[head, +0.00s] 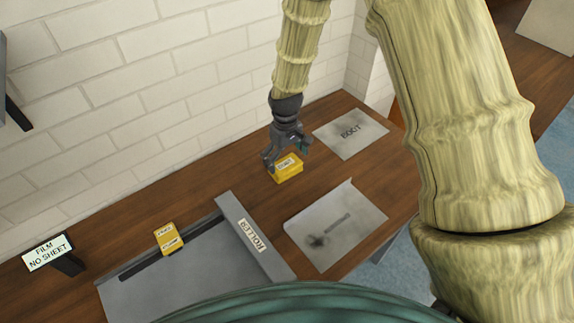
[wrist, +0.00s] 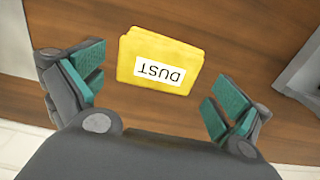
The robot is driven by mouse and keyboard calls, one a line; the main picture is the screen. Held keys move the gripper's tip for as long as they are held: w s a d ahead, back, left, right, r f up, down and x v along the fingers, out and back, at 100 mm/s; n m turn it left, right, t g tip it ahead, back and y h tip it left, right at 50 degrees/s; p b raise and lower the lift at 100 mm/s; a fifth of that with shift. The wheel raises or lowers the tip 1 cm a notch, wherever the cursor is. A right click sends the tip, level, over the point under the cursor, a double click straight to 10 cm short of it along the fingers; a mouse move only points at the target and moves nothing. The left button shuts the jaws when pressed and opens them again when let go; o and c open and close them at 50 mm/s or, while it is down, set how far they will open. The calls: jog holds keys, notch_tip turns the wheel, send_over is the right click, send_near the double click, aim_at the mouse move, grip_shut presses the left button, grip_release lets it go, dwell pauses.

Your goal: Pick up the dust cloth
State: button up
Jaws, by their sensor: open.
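The dust cloth (head: 287,170) is a folded yellow cloth with a white label, lying on the wooden bench below my gripper. In the wrist view the dust cloth (wrist: 160,60) reads DUST upside down and lies ahead of and between the spread fingers. My gripper (head: 286,158) is open and empty, close above the cloth in the head view. In the wrist view my gripper (wrist: 152,90) shows teal pads on both sides, apart from the cloth.
A second yellow cloth (head: 169,238) lies on the grey roller tray (head: 190,270) at the left. A white brick wall (head: 180,90) stands behind. A "FILM NO SHEET" sign (head: 47,253) stands far left.

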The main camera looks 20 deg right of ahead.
aim_at(286, 165)
jog(key=shift+f, duration=1.25)
jog(key=c, duration=0.8)
jog(key=shift+r, duration=0.15)
jog(key=shift+r+b, duration=1.1)
jog(key=shift+r, duration=3.8)
